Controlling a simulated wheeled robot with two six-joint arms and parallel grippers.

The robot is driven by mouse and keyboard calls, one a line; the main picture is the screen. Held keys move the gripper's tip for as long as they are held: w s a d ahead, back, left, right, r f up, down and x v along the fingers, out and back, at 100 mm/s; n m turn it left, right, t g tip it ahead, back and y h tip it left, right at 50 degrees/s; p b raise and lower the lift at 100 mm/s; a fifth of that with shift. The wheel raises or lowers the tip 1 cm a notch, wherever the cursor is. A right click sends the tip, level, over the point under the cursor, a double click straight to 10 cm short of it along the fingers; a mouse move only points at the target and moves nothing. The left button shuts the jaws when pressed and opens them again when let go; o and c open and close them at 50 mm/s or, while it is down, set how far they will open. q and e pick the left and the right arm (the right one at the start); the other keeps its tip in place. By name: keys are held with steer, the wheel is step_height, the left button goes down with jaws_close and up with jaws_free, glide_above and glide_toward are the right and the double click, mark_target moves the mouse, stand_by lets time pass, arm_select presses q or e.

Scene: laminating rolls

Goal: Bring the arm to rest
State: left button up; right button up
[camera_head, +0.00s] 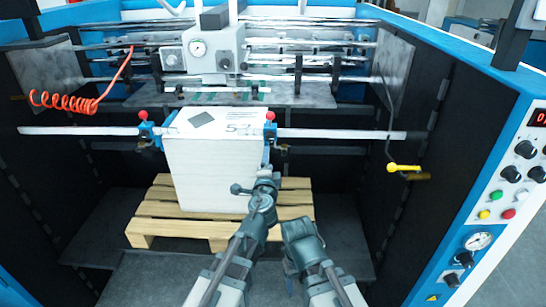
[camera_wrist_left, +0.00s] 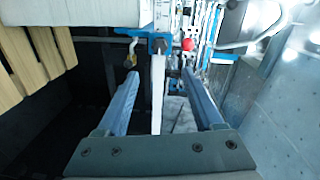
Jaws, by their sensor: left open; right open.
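My left gripper (camera_wrist_left: 158,76) is open in the left wrist view, its two blue-grey fingers apart and nothing held between them. Beyond it are a white bar (camera_wrist_left: 157,95), a blue clamp (camera_wrist_left: 158,44) and a red knob (camera_wrist_left: 188,45). I cannot tell the depth between the fingers and the bar. In the head view my right gripper (camera_head: 301,230) is at the lower middle, in front of the pallet and right of my left arm. It is open and I see nothing held in it; its fingertips are hard to make out.
A white paper stack (camera_head: 212,170) stands on a wooden pallet (camera_head: 165,228). A yellow handle (camera_head: 404,168) hangs at right. The control panel (camera_head: 505,185) stands far right.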

arm_select(q)
steer(key=s+a+f+n+g+y, duration=0.2)
steer(key=s+a+f+n+g, duration=0.1)
steer(key=s+f+n+g, duration=0.3)
steer(key=s+a+f+n+g+y, duration=0.2)
steer(key=s+a+f+n+g, duration=0.3)
steer(key=f, duration=0.3)
steer(key=s+d+f+g+h, duration=0.1)
steer(key=s+d+f+g, duration=0.2)
steer(key=s, duration=0.5)
steer(key=s+d+f+n+g+h, duration=0.1)
steer(key=s+d+f+g, duration=0.2)
steer(key=s, duration=0.6)
steer(key=shift+s+d+f+n+g+h, duration=0.2)
steer(key=shift+d+f+n+g+h, duration=0.1)
steer(key=shift+g+h, duration=0.1)
